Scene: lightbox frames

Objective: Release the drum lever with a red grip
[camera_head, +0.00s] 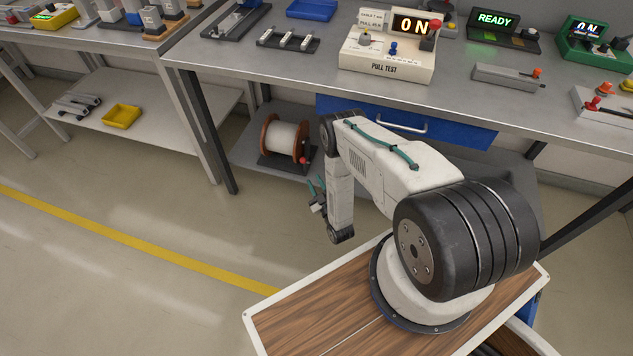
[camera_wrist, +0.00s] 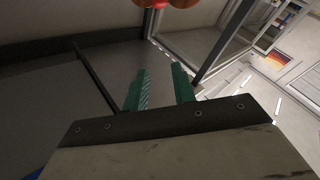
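The cable drum (camera_head: 286,138), white winding between brown flanges, stands on a dark base on the shelf under the bench. A small red grip (camera_head: 305,160) shows at its lower right; the lever's arm is too small to make out. My gripper (camera_head: 317,190) is below and to the right of the drum in the head view, apart from it. In the wrist view its two teal fingers (camera_wrist: 159,87) are spread with nothing between them. The drum's orange-brown edge (camera_wrist: 184,3) and a bit of red (camera_wrist: 160,3) are cut off at the top of that view.
The shelf (camera_head: 248,143) lies under a grey workbench (camera_head: 300,65) with a dark leg (camera_head: 209,130) left of the drum. A blue drawer (camera_head: 460,130) hangs right of it. A PULL TEST box (camera_head: 385,68) stands on top. The floor (camera_head: 130,200) at left is clear.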

